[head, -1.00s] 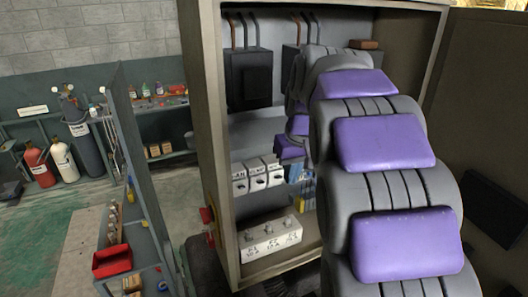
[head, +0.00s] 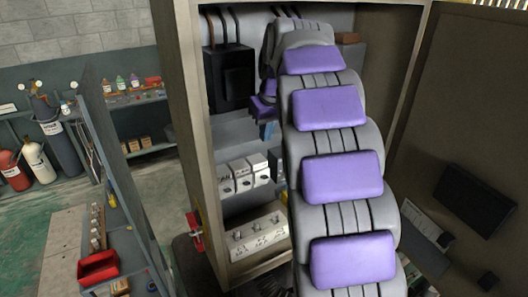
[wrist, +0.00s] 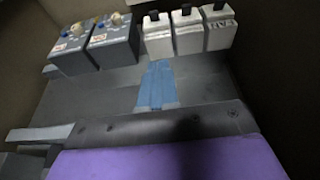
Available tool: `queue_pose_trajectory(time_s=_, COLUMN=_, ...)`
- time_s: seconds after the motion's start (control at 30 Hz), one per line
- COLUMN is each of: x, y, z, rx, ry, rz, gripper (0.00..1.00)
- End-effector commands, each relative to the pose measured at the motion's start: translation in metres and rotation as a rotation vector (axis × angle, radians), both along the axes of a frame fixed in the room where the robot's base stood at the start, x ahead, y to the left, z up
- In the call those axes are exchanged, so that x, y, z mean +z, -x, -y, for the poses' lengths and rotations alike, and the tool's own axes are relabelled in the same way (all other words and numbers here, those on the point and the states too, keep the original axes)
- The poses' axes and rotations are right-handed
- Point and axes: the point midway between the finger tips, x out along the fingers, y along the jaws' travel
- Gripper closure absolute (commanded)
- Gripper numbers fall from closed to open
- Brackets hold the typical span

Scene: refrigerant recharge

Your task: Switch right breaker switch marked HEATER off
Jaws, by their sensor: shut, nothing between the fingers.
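In the head view a row of three white blocks with dark switches (head: 241,174) sits on a shelf inside the open cabinet. Three white blocks with black toggles (wrist: 187,30) are at the top of the wrist view, beside two grey boxes with pale knobs (wrist: 92,42). Their labels are too blurred to read, so I cannot tell which is HEATER.
The cabinet frame (head: 184,130) stands left of my arm, its open door (head: 455,130) at the right. A black box (head: 230,78) hangs high inside. A pale panel with several knobs (head: 258,234) is below the blocks. A red handle (head: 194,230) juts from the left side.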

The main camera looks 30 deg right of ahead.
Motion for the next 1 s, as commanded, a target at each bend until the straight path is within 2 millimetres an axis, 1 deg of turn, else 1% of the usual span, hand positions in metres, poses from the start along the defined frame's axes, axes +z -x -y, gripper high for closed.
queue_pose_trajectory(time_s=0.17, x=-0.024, y=-0.006, z=0.001, rx=-0.002, ry=-0.003, rz=-0.004, gripper=1.0)
queue_pose_trajectory(time_s=0.53, x=-0.095, y=-0.026, z=-0.001, rx=-0.002, ry=-0.001, rz=-0.007, gripper=1.0)
queue_pose_trajectory(time_s=0.7, x=-0.108, y=-0.015, z=-0.002, rx=-0.002, ry=-0.001, rz=-0.005, gripper=1.0)
queue_pose_trajectory(time_s=0.9, x=-0.122, y=-0.011, z=0.0, rx=-0.001, ry=-0.001, rz=-0.004, gripper=1.0)
queue_pose_trajectory(time_s=1.0, x=-0.126, y=-0.009, z=0.0, rx=0.0, ry=-0.002, rz=-0.005, gripper=1.0)
